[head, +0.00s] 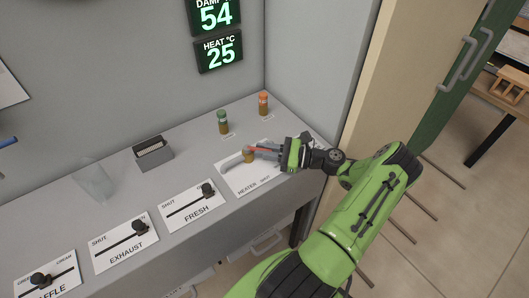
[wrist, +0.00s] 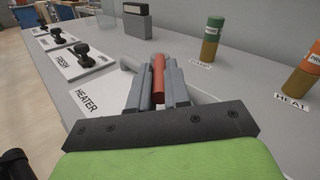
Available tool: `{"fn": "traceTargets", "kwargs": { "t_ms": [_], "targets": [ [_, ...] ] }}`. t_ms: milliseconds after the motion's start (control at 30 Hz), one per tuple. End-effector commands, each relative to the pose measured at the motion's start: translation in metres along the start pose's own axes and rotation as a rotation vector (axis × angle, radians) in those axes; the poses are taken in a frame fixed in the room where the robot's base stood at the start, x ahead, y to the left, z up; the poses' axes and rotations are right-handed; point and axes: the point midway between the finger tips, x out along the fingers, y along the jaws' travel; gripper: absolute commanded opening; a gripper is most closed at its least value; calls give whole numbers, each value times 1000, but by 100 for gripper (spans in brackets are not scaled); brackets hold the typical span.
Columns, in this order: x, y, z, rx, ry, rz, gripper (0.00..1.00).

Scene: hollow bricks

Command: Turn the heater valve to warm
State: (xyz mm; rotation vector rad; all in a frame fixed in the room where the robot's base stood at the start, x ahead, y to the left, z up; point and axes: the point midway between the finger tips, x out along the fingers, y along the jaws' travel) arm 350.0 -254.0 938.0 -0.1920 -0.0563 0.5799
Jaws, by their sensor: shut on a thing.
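The heater valve (head: 248,156) sits on the white HEATER plate (head: 240,182) near the right end of the grey counter. My gripper (head: 268,150) reaches in from the right and is shut on the red handle. In the wrist view the handle stands between the two grey fingers, with the grey pipe part (wrist: 131,63) just behind. Plate marks other than HEATER are partly hidden or too small to read. The wall display (head: 219,53) reads HEAT °C 25.
Green-capped (head: 222,122) and orange-capped (head: 263,104) containers stand behind the valve. Left along the counter are the FRESH (head: 192,206), EXHAUST (head: 125,242) and BAFFLE (head: 48,278) sliders, and a grey box (head: 152,155). A wall and post (head: 367,75) rise at right.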

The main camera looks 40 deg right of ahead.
Motion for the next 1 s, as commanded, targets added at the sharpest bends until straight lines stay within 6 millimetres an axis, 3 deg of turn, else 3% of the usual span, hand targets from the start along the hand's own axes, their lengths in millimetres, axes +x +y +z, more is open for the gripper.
{"fn": "traceTargets", "kwargs": {
  "t_ms": [567, 600, 733, 1000],
  "targets": [
    [0, -2, 0, 1, -8, 34, 0],
    [0, -2, 0, 1, -8, 34, 21],
    [0, -2, 0, 1, -8, 34, 41],
    [0, -2, 0, 1, -8, 34, 42]
  ]
}}
